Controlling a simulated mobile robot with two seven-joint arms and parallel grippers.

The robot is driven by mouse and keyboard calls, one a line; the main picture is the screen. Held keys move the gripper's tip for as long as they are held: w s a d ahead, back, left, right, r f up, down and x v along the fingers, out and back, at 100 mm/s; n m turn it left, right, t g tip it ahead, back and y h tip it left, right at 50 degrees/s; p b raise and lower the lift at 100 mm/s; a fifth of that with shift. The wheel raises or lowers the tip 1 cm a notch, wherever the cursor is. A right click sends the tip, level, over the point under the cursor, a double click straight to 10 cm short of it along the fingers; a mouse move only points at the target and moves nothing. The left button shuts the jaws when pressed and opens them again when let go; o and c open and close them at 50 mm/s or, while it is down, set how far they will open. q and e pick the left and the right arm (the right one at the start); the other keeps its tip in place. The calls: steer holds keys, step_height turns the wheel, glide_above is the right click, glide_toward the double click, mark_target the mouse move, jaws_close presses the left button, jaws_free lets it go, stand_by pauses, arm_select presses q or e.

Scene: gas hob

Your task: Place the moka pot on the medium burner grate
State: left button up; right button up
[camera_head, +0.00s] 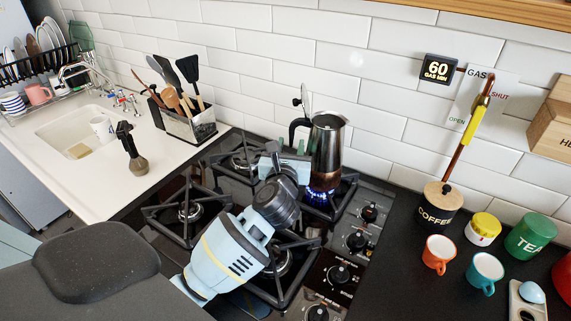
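The moka pot (327,150) is a metal pot with a dark handle on its left and its lid raised. It stands upright at the back right of the hob, over a burner with a blue flame (321,195). My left gripper (287,158) is just left of the pot, below its handle. The fingers are seen from behind, so their opening and any contact with the pot are unclear. Other burner grates show at the back left (243,160), front left (188,210) and front right (293,268), the last partly hidden by my arm. My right gripper is out of view.
A utensil holder (190,122) and a sink (75,135) are to the left. Control knobs (340,274) line the hob's right side. A coffee canister (437,207), mugs (439,253) and a green tea canister (530,236) stand to the right. A tiled wall is close behind.

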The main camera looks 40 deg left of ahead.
arm_select(q)
steer(key=v, duration=1)
